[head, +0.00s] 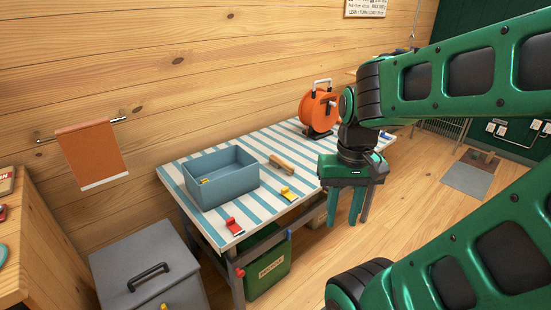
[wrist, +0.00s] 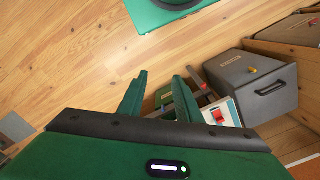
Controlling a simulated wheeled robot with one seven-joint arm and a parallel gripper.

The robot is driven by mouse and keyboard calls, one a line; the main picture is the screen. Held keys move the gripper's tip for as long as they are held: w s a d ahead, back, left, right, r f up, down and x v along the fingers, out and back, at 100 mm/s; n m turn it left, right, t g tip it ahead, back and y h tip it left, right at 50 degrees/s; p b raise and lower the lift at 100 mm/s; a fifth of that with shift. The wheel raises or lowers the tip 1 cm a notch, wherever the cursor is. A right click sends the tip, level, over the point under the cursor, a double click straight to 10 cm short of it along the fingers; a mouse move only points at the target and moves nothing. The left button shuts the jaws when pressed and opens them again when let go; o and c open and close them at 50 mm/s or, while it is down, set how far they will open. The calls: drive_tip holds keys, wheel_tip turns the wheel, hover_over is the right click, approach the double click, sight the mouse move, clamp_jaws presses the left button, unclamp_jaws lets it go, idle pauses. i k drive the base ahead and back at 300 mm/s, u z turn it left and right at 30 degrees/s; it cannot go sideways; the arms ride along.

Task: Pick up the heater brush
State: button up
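A long brown block-like object (head: 282,164), possibly the heater brush, lies on the striped table (head: 262,143), to the right of the blue-grey box. It is too small to identify for certain. My gripper (head: 346,221) points down in front of the table's right part, apart from the objects on it. In the wrist view my gripper (wrist: 161,75) has its two fingers apart with nothing held between them. The brown object does not show clearly in the wrist view.
On the table stand the open blue-grey box (head: 225,190), an orange reel (head: 318,110), a yellow item (head: 288,193) and a red item (head: 234,226). A grey cabinet (head: 150,270) and a green bin (head: 268,271) stand nearby. Floor to the right is mostly clear.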

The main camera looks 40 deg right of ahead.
sight(277, 163)
drive_tip(key=u, duration=0.05)
drive_tip(key=i, duration=0.85)
